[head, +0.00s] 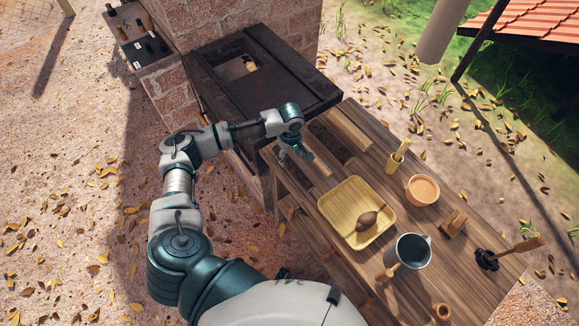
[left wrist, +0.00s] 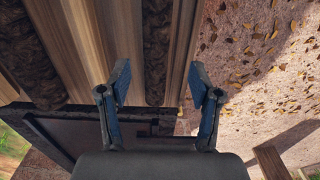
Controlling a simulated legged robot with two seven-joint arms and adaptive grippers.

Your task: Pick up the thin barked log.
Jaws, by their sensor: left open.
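The thin barked log (left wrist: 156,50) is a narrow strip of dark, rough bark in the left wrist view. It lies on the table end between pale wood strips. In the head view its dark bark (head: 293,180) shows near the table's near edge, partly behind my arm. My left gripper (head: 296,155) is open and empty above this end of the table. In the left wrist view the gripper's fingers (left wrist: 160,84) are spread on either side of the log's line. The gap in height cannot be told. My right gripper is not in view.
A thicker barked log (left wrist: 30,50) lies beside it. The dark stove (head: 265,70) adjoins the table (head: 475,290). A yellow tray (head: 345,195) holds a brown bulb-shaped thing.

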